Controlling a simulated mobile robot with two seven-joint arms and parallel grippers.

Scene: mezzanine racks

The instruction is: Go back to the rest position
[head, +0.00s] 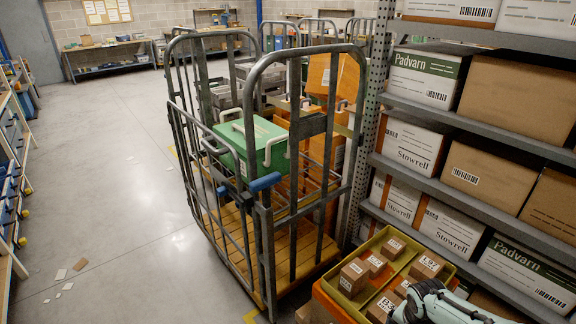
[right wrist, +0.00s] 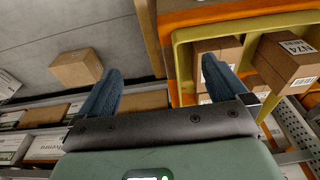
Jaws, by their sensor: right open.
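My right gripper (right wrist: 158,85) is open and empty in the right wrist view, its two blue-grey fingers spread wide apart. The right finger overlaps the yellow tray (right wrist: 183,60) in the picture; whether they touch I cannot tell. In the head view my right arm enters at the bottom right beside the yellow tray (head: 338,298), which holds several small labelled brown boxes, including one box (head: 353,277) at its left side. The fingertips of the right gripper are not clear in the head view. My left gripper is not in view.
A cage trolley (head: 262,210) with a wooden base and a green case (head: 250,142) stands in the middle. A grey shelf rack (head: 470,206) of cartons lines the right. A brown box (right wrist: 76,68) sits apart from the tray. The floor (head: 110,150) at left is mostly clear.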

